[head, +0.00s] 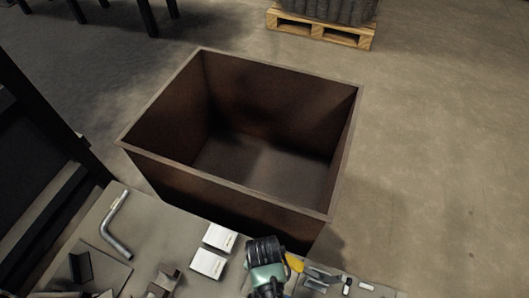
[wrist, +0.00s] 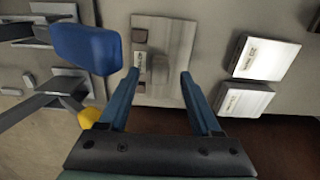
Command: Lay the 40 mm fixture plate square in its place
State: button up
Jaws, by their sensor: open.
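Two white blocks with small labels lie side by side on the bench, an upper one (head: 219,238) and a lower one (head: 207,263). In the wrist view they are at the right, one (wrist: 262,58) above the other (wrist: 243,98); I cannot read the labels surely or tell which is the 40 mm plate. My gripper (wrist: 160,73) is open, with two blue fingers apart and nothing held. A pale grey panel (wrist: 175,35) with a raised knob lies beyond and between the fingertips. In the head view my wrist hides the fingers.
A yellow-tipped thing (head: 293,262) and several small metal parts lie right of my wrist. A blue block (wrist: 85,48) is beside the left finger. A bent grey pipe (head: 117,228) lies at left. A deep brown bin (head: 340,150) stands beyond the bench edge.

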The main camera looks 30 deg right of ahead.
notch_tip(320, 180, down, 2)
jog(key=shift+f+b, duration=0.2)
jog(key=shift+b, duration=0.1)
jog(key=shift+r, duration=0.1)
grip_shut()
dwell(1.1)
